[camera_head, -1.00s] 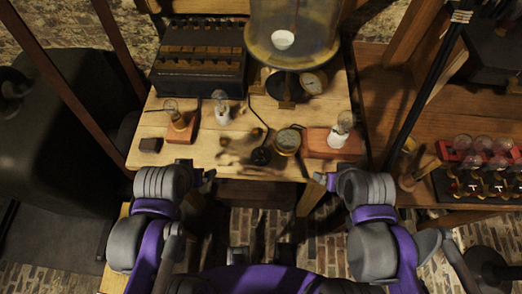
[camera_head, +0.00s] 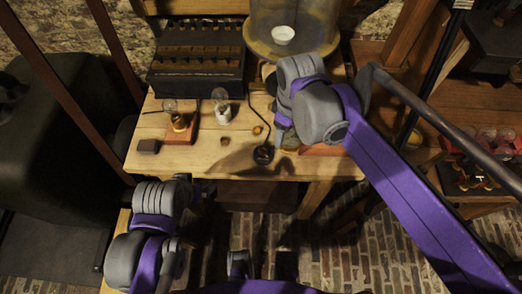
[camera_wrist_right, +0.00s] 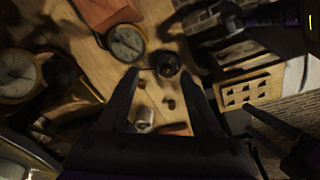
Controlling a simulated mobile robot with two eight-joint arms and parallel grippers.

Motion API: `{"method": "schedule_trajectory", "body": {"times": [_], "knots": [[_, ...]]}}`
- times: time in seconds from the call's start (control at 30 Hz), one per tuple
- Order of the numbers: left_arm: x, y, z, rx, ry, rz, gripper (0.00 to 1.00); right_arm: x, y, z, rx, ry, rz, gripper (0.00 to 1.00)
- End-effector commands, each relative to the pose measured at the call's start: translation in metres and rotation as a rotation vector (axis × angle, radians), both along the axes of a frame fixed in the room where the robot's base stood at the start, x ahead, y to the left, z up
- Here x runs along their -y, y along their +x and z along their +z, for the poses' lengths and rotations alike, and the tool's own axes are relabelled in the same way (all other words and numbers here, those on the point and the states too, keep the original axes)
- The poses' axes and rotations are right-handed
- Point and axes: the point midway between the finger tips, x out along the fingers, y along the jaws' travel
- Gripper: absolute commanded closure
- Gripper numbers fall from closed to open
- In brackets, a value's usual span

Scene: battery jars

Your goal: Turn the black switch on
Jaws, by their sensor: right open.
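The black switch (camera_head: 263,154) is a small round black piece near the front edge of the wooden table, with a dark cable running up from it. In the right wrist view the black switch (camera_wrist_right: 167,63) lies just ahead of the fingertips, about midway between them. My right gripper (camera_head: 281,128) is over the table, close to the right of the switch; in the wrist view the right gripper (camera_wrist_right: 160,73) is open with nothing between its fingers. My left gripper (camera_head: 207,190) is at the table's front edge, lower left; its fingers are too small to read.
A round gauge (camera_wrist_right: 127,43) lies beside the switch. The battery box (camera_head: 197,70) and glass jar (camera_head: 290,25) are behind.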

Motion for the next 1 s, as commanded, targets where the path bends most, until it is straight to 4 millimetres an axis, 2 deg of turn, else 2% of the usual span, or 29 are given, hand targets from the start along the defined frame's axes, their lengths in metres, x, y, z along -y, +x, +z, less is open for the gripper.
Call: {"method": "schedule_trajectory", "body": {"times": [0.03,0.1,0.27,0.47,0.8,1.0], "knots": [[0.000,-0.001,-0.005,-0.003,0.000,0.000,0.07,-0.016,0.009,-0.004,-0.026,-0.013,0.082,0.34],[0.000,-0.002,-0.008,-0.004,0.000,0.000,0.07,-0.032,0.017,-0.005,-0.056,-0.030,0.180,0.34],[0.000,-0.003,-0.011,-0.005,0.000,0.000,0.07,-0.052,0.026,-0.008,-0.094,-0.049,0.304,0.34],[0.000,-0.003,-0.012,-0.006,0.000,0.000,0.07,-0.054,0.027,-0.024,-0.101,-0.052,0.325,0.34],[0.000,-0.004,-0.018,-0.008,0.000,0.000,0.07,-0.054,0.027,-0.087,-0.099,-0.051,0.322,0.34],[0.000,-0.005,-0.019,-0.009,0.000,0.000,0.07,-0.054,0.027,-0.110,-0.099,-0.050,0.322,0.34]]}}
